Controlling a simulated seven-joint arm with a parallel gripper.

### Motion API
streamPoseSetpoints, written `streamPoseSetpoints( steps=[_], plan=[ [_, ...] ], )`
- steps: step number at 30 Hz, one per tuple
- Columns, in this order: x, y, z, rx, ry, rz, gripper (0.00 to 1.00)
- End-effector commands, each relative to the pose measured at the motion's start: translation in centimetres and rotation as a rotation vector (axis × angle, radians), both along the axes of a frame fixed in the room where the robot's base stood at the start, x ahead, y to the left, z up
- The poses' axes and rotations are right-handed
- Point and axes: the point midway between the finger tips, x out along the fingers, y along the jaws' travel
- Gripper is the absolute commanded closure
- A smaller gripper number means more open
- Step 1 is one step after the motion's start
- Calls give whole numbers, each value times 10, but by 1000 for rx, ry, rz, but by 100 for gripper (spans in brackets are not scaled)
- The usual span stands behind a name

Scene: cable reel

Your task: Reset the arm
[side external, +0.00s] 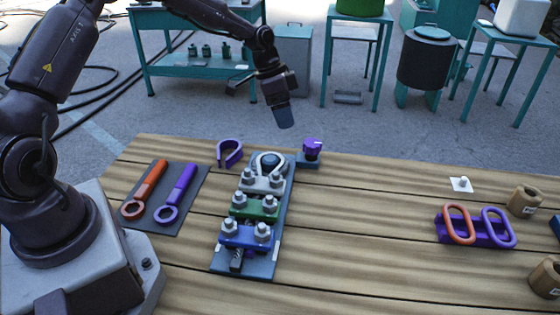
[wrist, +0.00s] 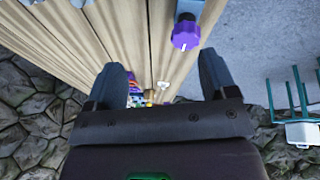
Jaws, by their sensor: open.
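My gripper (side external: 284,115) is raised above the back edge of the wooden table (side external: 350,265), empty, with nothing between its fingers. In the wrist view, my gripper (wrist: 165,85) shows its two dark fingers spread apart. A blue base plate (side external: 262,268) lies on the table below and carries a grey, a green (side external: 256,208) and a blue clamp (side external: 246,236) with bolts, and a black cable end. A purple knob (side external: 312,147) on a blue block stands at the plate's back right. It also shows in the wrist view (wrist: 186,34).
An orange ring wrench (side external: 148,186) and a purple ring wrench (side external: 178,192) lie on a dark mat at left. A purple holder (side external: 470,228) with orange and purple loops stands at right, near brown spools (side external: 524,200). The table's middle right is clear.

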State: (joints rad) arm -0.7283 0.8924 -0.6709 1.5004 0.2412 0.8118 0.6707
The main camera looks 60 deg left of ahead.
Motion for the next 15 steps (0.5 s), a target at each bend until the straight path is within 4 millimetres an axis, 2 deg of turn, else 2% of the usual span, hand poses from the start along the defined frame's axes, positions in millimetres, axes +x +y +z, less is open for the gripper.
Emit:
streamPoseSetpoints(
  steps=[1, 8, 15],
  plan=[
    [-13, -4, 8, 24, 38, 36, 22],
    [-70, -20, 44, 141, 154, 201, 22],
    [-142, -35, 101, 269, 160, 419, 22]
  ],
)
